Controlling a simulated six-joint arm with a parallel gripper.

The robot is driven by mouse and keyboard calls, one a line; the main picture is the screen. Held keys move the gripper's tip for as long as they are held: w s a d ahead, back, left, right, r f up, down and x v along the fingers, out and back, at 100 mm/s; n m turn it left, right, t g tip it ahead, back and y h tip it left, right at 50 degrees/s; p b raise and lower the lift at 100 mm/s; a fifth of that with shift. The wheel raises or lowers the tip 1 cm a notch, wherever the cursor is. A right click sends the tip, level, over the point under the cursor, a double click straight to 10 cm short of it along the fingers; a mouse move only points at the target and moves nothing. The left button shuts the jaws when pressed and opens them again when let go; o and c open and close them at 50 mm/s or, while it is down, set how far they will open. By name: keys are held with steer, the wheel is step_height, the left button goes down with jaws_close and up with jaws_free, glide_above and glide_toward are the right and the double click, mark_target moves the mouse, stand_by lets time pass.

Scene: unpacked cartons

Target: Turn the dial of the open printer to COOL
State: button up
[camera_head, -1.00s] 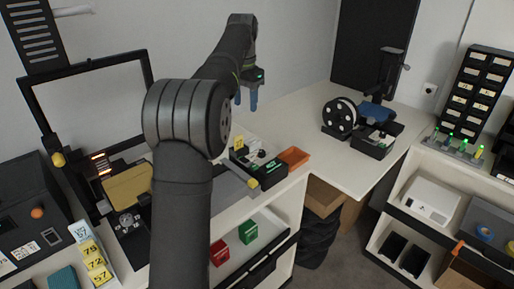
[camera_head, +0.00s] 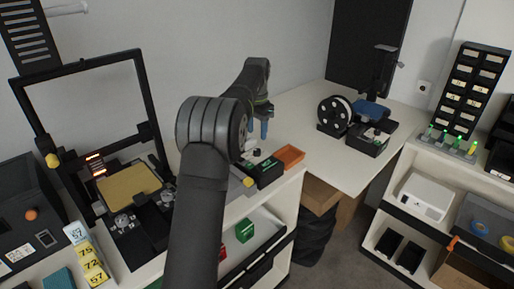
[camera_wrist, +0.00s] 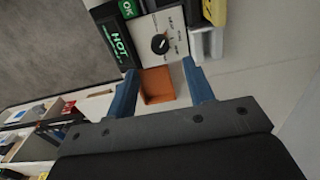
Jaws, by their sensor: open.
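The open-frame printer (camera_head: 128,182) stands at the left in the head view, with a gold bed and a black frame. Round dials (camera_head: 123,221) sit on its black base; their settings are too small to read. My gripper (camera_head: 258,127) is well to the right of it, above the shelf top near a small black box (camera_head: 266,172). In the wrist view my gripper (camera_wrist: 160,90) is open, its two blue fingers apart with nothing held. Beyond the fingertips is a white panel with a black knob (camera_wrist: 160,44), beside green labels reading HOT and OK.
An orange tray (camera_head: 289,156) lies beside the black box. A white table (camera_head: 310,105) holds a spool (camera_head: 335,115) and another black device (camera_head: 370,141). Number cards (camera_head: 90,259) stand at the front left. My arm crosses the middle of the head view.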

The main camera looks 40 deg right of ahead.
mark_target(257, 150)
step_height(257, 150, down, 8)
steer(key=shift+r, duration=0.1)
steer(key=shift+c, duration=0.5)
steer(key=c, duration=0.9)
steer(key=shift+n, duration=0.3)
steer(key=n, duration=0.3)
steer(key=shift+n, duration=2.6)
steer(key=shift+r, duration=0.1)
